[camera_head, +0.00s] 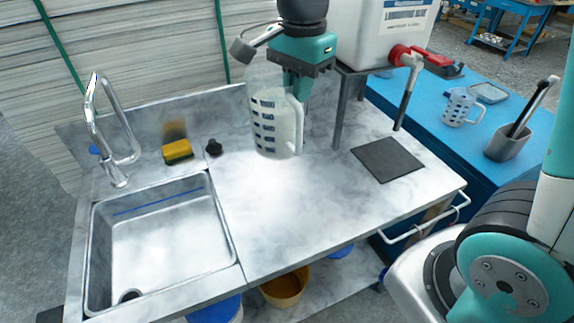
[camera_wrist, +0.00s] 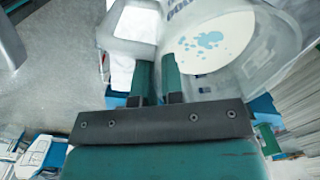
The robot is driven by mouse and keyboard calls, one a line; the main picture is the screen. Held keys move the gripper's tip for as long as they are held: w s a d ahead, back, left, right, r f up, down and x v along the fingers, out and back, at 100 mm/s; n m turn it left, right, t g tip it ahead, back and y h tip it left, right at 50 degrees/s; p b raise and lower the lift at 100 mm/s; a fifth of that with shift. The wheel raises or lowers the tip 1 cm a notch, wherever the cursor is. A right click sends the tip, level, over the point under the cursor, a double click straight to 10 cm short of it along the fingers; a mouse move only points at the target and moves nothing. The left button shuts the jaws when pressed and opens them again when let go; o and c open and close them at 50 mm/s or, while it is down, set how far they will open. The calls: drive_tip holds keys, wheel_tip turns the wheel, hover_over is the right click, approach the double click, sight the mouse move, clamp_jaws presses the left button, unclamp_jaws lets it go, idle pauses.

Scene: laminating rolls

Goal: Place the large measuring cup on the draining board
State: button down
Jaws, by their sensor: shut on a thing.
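The large measuring cup (camera_head: 273,122) is clear with dark markings and a pale handle, and appears upright above the metal counter. My gripper (camera_head: 297,88) is shut on its handle, above and to the right of the cup body. In the wrist view the gripper fingers (camera_wrist: 157,80) close at the handle, and the cup (camera_wrist: 215,45) fills the upper right, with a pale bottom and bluish spots. The draining board (camera_head: 290,205) is the bare marbled metal surface right of the sink. The cup hangs over its back part; the gap beneath is hard to judge.
A sink (camera_head: 160,235) with a faucet (camera_head: 110,130) is at left, a yellow sponge (camera_head: 177,151) behind it. A white canister (camera_head: 385,30) with a red tap stands on a raised stand. A dark mat (camera_head: 387,160) lies at right. A smaller measuring cup (camera_head: 458,106) stands on the blue table.

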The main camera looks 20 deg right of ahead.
wheel_tip(320, 180, down, 18)
drive_tip(key=p, duration=0.1)
drive_tip(key=shift+w+p, duration=0.2)
drive_tip(key=shift+p, duration=0.15)
drive_tip(key=shift+d, duration=0.1)
drive_tip(key=shift+f, duration=0.15)
drive_tip(key=c, duration=1.2)
unclamp_jaws()
drive_tip(key=shift+c, duration=0.2)
drive_tip(key=r+b, duration=0.2)
drive_tip(key=r, duration=1)
drive_tip(key=shift+s, duration=0.2)
drive_tip(key=s+a+r+n+y, duration=0.2)
drive_tip(key=s+a+r+n, duration=0.1)
drive_tip(key=s+n, duration=0.6)
drive_tip(key=s+a+r+n+y, duration=0.2)
drive_tip(key=s+a+r+n, duration=0.1)
drive_tip(key=s+n, duration=0.6)
drive_tip(key=shift+a+r+n, duration=0.25)
drive_tip(key=shift+r+n, duration=0.1)
drive_tip(key=shift+n, duration=0.75)
